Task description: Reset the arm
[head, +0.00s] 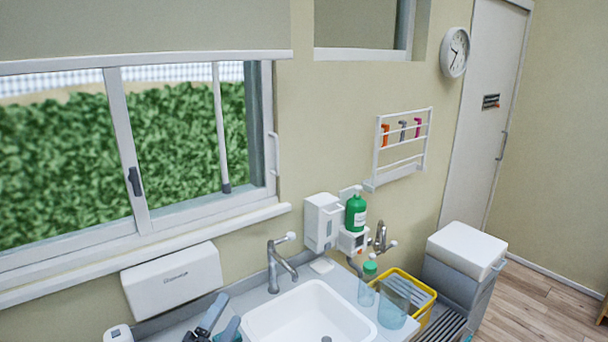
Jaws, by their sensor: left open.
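My left gripper (214,318) shows at the bottom edge, left of the white sink (310,318). Its grey fingers are apart and I see nothing held between them. Most of its arm is below the frame. My right gripper is not in view.
A tap (279,265) stands behind the sink. A white paper towel dispenser (172,281) is on the wall behind my left gripper. Open floor (535,305) lies at far right.

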